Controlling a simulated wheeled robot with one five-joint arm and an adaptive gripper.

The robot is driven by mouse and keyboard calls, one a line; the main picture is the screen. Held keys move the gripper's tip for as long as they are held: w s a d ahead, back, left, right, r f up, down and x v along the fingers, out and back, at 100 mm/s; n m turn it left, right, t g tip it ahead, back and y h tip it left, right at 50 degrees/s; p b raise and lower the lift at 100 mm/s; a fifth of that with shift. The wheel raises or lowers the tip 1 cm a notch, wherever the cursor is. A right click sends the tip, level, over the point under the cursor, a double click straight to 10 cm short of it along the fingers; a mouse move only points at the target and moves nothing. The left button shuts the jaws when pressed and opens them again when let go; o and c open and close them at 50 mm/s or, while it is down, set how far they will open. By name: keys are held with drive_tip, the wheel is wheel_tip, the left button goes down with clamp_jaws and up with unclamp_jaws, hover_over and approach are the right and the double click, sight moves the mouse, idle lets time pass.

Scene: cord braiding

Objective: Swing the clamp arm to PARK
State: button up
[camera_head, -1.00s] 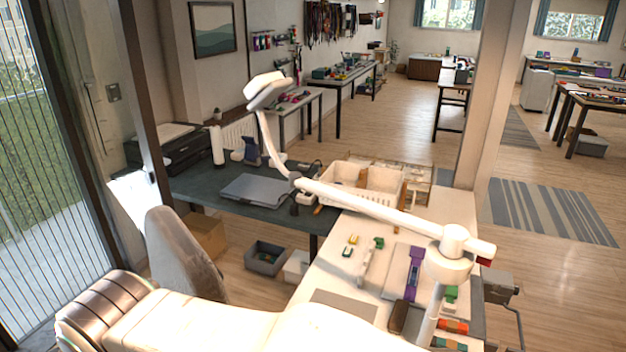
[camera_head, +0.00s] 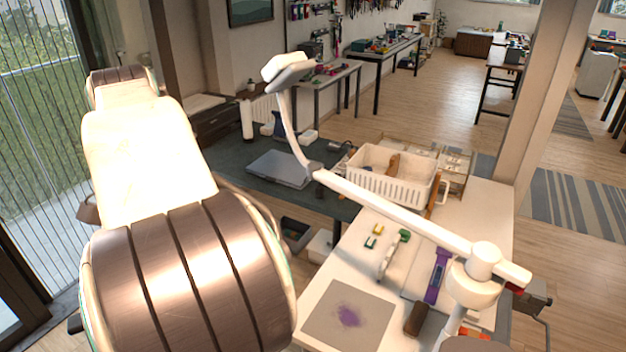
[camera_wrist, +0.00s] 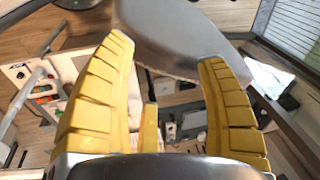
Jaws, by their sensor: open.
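My gripper (camera_wrist: 168,50) is open in the wrist view, with two yellow ribbed fingers apart and nothing between the tips. A pale bar with a green end (camera_head: 388,262) stands on the white worktop (camera_head: 325,285) in the head view; it may be the clamp arm, but I cannot tell for sure. No PARK mark is legible. A purple strip (camera_head: 438,272) lies on a pale board to its right. The wrist view shows the worktop at far left, tilted and small. My gripper is well away from it, and my arm hides the gripper in the head view.
A white jointed lamp (camera_head: 400,212) stretches across the worktop. A white basket (camera_head: 385,180) stands at its back. A grey mat (camera_head: 325,330) with a purple patch lies at the front. A big grey curved surface (camera_wrist: 180,35), probably a chair back, is close beyond my fingers.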

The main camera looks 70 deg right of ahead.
drive_tip(key=s+d+r+m, duration=0.25)
drive_tip(key=d+m, duration=0.35)
drive_tip(key=d, duration=0.3)
drive_tip(key=m+g+y+p, duration=0.2)
drive_tip(key=m, duration=1.5)
hover_over(354, 190)
drive_tip(key=shift+w+r, duration=0.15)
drive_tip(key=shift+r, duration=0.15)
drive_tip(key=shift+s+f, duration=0.2)
drive_tip(key=shift+f, duration=3.4)
drive_tip(key=c, duration=1.3)
